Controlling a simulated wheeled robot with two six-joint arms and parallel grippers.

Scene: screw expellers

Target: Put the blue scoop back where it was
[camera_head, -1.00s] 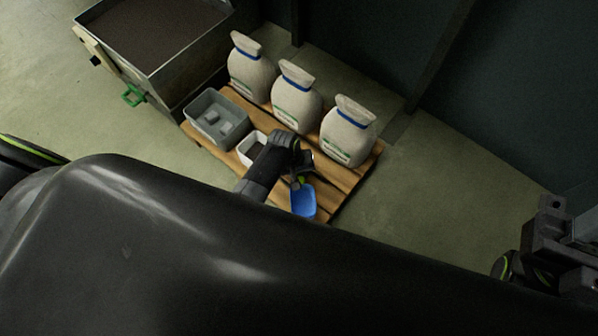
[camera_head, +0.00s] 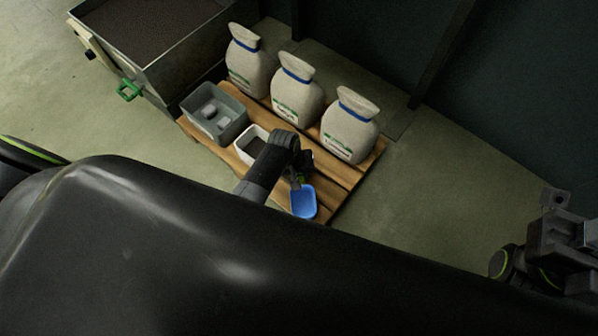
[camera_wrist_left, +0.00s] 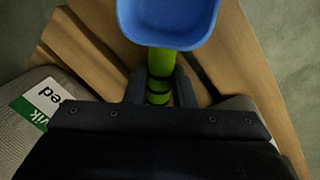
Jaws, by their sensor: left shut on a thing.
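The blue scoop (camera_head: 304,202) shows at the front right end of the wooden pallet in the head view. In the left wrist view the blue scoop (camera_wrist_left: 168,22) has its bowl at the top and a green handle (camera_wrist_left: 160,75) running down between my fingers. My left gripper (camera_wrist_left: 160,92) is shut on that green handle. In the head view my left gripper (camera_head: 300,177) is dark and partly hidden by its own wrist, over the pallet's right part. I cannot tell whether the scoop touches the pallet boards.
The pallet (camera_head: 342,172) carries several things: three tied sacks (camera_head: 350,125) along the back, a grey bin (camera_head: 214,113) with pale blocks at the left, and a white tub (camera_head: 250,146) with dark contents. A metal hopper (camera_head: 150,40) of dark material stands at upper left.

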